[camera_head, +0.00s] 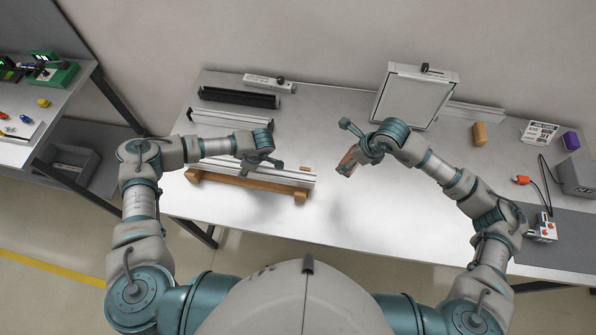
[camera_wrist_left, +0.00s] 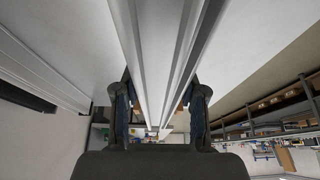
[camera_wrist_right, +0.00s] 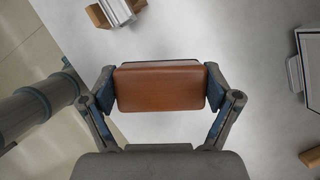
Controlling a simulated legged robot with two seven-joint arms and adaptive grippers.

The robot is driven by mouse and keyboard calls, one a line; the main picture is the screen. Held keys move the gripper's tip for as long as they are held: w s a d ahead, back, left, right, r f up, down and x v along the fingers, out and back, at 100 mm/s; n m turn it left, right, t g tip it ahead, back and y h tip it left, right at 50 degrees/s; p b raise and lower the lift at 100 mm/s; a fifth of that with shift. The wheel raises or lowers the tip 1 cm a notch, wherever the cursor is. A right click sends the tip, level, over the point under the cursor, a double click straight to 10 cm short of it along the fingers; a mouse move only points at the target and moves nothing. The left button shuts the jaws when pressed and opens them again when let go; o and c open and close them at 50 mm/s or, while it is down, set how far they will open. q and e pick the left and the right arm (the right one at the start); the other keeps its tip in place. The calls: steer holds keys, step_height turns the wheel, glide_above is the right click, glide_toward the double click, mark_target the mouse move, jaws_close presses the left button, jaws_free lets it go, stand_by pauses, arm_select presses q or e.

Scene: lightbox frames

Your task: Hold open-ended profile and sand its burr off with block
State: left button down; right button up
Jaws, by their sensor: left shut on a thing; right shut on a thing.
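A silver aluminium profile (camera_head: 290,177) lies across a wooden cradle (camera_head: 240,183) left of the middle of the table. My left gripper (camera_head: 262,163) is shut on the profile from above; in the left wrist view the profile (camera_wrist_left: 160,60) runs between the two fingers. My right gripper (camera_head: 352,160) is shut on a reddish-brown sanding block (camera_head: 346,164), to the right of the profile's right end and apart from it. In the right wrist view the block (camera_wrist_right: 160,88) sits squarely between the fingers, and the profile's end (camera_wrist_right: 116,10) shows at the top left. The burr is too small to make out.
Behind lie a black profile (camera_head: 238,97) and more silver profiles. A lightbox frame (camera_head: 412,97) stands at the back. A tan block (camera_head: 479,133), a purple block (camera_head: 571,140) and a corded device (camera_head: 542,228) are at right. The front middle of the table is clear.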

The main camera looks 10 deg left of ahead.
steer(key=shift+a, duration=0.25)
steer(key=shift+d, duration=0.15)
steer(key=shift+d, duration=0.15)
steer(key=shift+s+f, duration=0.15)
steer(key=shift+f, duration=0.05)
steer(key=s+a+f+m+g+y, duration=0.45)
steer(key=s+f+m+y, duration=0.2)
steer(key=m, duration=0.65)
steer(key=d+f+m+t+y, duration=0.1)
steer(key=d+f+m+t, duration=0.1)
steer(key=m+t, duration=0.1)
steer(key=w+d+f+m+t+y, duration=0.1)
steer(key=d+f+m+t, duration=0.1)
steer(key=m, duration=0.1)
steer(key=w+d+f+m+t+y, duration=0.1)
steer(key=d+f+m+t+y, duration=0.1)
steer(key=t, duration=0.1)
steer(key=shift+d+f+m+t, duration=0.25)
steer(key=shift+d+m+t, duration=0.05)
steer(key=shift+m+t, duration=0.1)
steer(key=shift+w+a, duration=0.2)
steer(key=shift+a, duration=2.75)
